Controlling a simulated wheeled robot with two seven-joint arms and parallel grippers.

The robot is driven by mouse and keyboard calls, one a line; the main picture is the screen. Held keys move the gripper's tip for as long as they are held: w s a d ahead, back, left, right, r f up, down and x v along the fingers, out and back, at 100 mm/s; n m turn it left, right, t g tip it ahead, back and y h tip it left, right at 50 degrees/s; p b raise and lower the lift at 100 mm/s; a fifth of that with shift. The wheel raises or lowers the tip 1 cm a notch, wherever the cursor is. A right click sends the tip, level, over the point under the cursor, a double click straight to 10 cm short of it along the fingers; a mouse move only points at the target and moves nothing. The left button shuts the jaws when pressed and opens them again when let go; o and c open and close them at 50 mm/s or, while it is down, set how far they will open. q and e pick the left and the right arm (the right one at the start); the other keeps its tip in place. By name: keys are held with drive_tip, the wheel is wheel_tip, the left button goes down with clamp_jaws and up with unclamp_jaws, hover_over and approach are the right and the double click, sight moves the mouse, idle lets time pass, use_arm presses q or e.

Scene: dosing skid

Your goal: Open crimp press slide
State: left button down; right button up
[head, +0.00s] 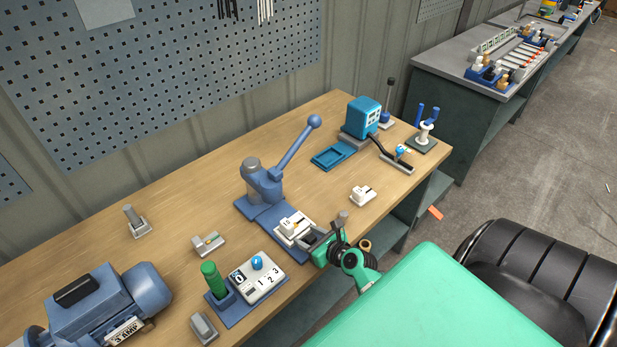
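The crimp press (262,182) is blue, with a grey round cap and a long lever (296,146) that slants up to the right and ends in a ball knob. Its blue base lies on the wooden bench. A white slide block (292,224) with a dark marking sits at the front right end of the base. My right gripper (311,243) is at the near right side of this block, with its fingers pointing left toward it. Whether the fingers touch the block or hold part of it is too small to tell. My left gripper is not in view.
A blue-white numbered panel (262,281) with a green handle (211,276) stands at the near left of the press. A blue motor (98,303) is at the lower left. A small white block (362,194) and a blue boxed device (361,117) stand right of the press.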

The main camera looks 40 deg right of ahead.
drive_tip(key=b+v, duration=0.3)
drive_tip(key=v, duration=1)
drive_tip(key=shift+s, duration=0.4)
drive_tip(key=shift+r, duration=0.1)
